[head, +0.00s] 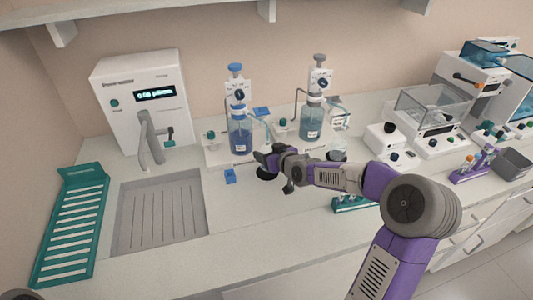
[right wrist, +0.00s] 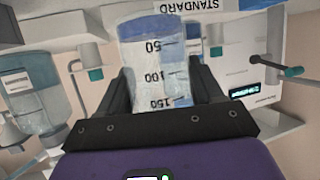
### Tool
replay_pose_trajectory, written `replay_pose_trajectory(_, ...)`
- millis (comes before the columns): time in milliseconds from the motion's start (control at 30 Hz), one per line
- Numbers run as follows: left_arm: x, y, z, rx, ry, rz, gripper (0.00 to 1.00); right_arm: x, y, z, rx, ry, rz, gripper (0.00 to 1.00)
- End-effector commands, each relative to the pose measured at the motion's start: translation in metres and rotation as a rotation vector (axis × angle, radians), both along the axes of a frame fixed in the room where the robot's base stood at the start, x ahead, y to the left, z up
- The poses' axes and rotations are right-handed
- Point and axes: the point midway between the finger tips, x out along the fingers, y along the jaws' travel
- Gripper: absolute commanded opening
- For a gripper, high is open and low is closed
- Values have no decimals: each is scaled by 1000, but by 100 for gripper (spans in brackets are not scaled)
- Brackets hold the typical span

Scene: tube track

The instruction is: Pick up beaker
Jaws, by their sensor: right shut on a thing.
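A clear beaker (right wrist: 152,62) with printed volume marks fills the middle of the right wrist view, where it appears upside down. It sits between the two dark fingers of my right gripper (right wrist: 160,85), which is shut on it. In the head view my right gripper (head: 266,157) is over the bench in front of the dispenser bottles. There I cannot make out the held beaker; the gripper hides it.
Two bottles with dispensers, one blue (head: 240,135) and one grey-blue (head: 311,122), stand behind the gripper. A water purifier (head: 118,105) and sink (head: 160,215) are left. A green rack (head: 352,203) sits near my right arm.

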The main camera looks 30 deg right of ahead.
Motion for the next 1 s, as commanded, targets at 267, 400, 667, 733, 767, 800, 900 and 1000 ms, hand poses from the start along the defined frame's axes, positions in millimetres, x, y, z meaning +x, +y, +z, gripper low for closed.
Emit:
replay_pose_trajectory(267, 0, 0, 36, 0, 0, 0, 43, -68, -4, 4, -3, 10, -6, 31)
replay_pose_trajectory(400, 0, 0, 57, 0, 0, 0, 43, -107, -4, 4, -2, 8, -4, 31)
replay_pose_trajectory(667, 0, 0, 73, 0, 0, 0, 43, -155, -4, 0, 0, 3, -1, 31)
replay_pose_trajectory(733, 0, 0, 76, 0, 0, 0, 43, -162, -5, 0, 1, 4, -2, 31)
replay_pose_trajectory(767, 0, 0, 78, 0, 0, 0, 43, -163, -4, 2, 2, 2, -1, 31)
replay_pose_trajectory(800, 0, 0, 81, 0, 1, 0, 43, -166, -4, 4, 1, 2, 0, 31)
replay_pose_trajectory(900, 0, 0, 93, 0, 1, 0, 43, -168, -4, 15, 2, 1, 1, 31)
replay_pose_trajectory(1000, 0, 0, 104, 0, 0, 0, 43, -169, -4, 25, 1, 1, 1, 31)
